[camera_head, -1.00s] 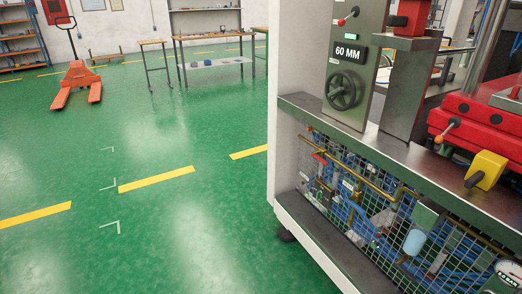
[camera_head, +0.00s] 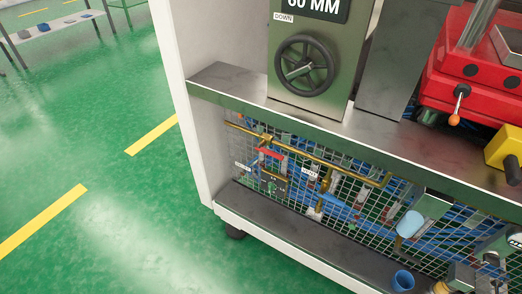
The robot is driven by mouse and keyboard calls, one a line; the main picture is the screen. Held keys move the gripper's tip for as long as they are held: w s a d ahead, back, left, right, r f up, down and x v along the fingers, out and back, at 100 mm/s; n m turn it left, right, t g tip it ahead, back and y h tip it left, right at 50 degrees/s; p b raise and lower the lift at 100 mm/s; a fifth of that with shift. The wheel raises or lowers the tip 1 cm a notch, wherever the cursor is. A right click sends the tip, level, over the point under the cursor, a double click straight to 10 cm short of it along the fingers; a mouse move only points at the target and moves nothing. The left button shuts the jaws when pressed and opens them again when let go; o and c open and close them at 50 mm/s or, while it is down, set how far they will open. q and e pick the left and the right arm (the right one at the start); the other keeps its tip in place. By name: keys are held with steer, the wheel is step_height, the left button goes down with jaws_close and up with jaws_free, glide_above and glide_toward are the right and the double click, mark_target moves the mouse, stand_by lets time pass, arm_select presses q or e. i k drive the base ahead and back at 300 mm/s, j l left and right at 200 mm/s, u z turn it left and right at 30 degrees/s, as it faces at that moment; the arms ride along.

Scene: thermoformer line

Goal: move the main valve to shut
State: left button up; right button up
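A red lever handle (camera_head: 269,153) sits on a brass pipe (camera_head: 335,163) at the left end of the wire-mesh bay, low in the machine. It looks like the main valve, but the small white labels (camera_head: 309,173) near it are too small to read. The handle lies roughly along the pipe, slightly tilted; its exact setting cannot be told. Neither of my grippers shows in the head view, and nothing touches the handle.
A black handwheel (camera_head: 305,65) stands above the metal ledge (camera_head: 250,92), under a "60 MM" sign (camera_head: 312,5). A red unit (camera_head: 470,75) and a yellow block (camera_head: 503,148) are at right. Green floor (camera_head: 130,200) is free at left.

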mark_target(259, 148)
steer(key=i+j+u, duration=0.5)
steer(key=i+u, duration=0.15)
steer(key=i, duration=0.15)
